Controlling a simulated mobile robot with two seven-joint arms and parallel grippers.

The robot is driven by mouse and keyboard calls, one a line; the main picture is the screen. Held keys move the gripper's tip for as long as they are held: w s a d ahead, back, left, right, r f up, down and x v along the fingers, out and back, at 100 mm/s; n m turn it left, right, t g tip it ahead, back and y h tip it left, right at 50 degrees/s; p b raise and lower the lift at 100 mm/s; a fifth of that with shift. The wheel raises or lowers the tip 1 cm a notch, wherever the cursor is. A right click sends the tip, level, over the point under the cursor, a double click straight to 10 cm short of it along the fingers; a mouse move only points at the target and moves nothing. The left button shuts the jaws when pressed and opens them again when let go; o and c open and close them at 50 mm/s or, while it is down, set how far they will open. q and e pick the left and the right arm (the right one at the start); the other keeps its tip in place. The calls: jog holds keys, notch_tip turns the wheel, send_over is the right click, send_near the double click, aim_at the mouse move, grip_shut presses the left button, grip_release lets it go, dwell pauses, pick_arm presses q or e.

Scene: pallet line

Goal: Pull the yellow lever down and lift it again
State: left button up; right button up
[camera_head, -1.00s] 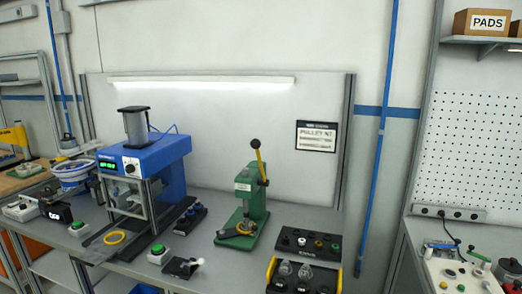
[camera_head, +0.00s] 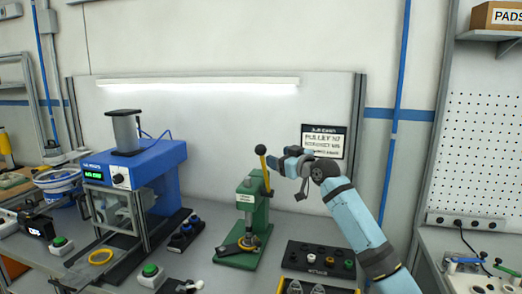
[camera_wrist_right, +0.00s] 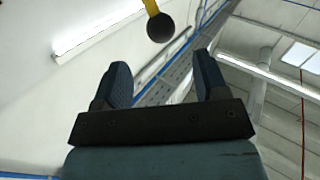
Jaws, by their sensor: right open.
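The yellow lever (camera_head: 266,175) with a black ball knob stands nearly upright on the right side of the green press (camera_head: 246,215). A yellow ring lies on the base of the press. My right gripper (camera_head: 275,160) is open, its fingers pointing left toward the upper part of the lever; in the head view they look close to it. In the right wrist view, the yellow lever (camera_wrist_right: 151,7) and its black knob (camera_wrist_right: 160,28) are ahead of the open, empty right gripper (camera_wrist_right: 160,78), not between the fingers. My left gripper is not in view.
A blue machine (camera_head: 140,165) stands left of the green press. A black tray (camera_head: 318,259) with small parts lies to the right, below my right arm. A white panel with a sign (camera_head: 324,140) stands behind. The space around the lever's top is free.

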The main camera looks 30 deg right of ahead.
aim_at(265, 152)
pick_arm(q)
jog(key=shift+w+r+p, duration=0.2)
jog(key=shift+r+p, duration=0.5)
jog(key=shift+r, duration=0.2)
pick_arm(e)
jog(key=w, duration=0.6)
jog(key=w+a, duration=0.1)
jog(key=w, duration=0.2)
jog(key=shift+w+a, duration=0.1)
jog(key=shift+w, duration=0.15)
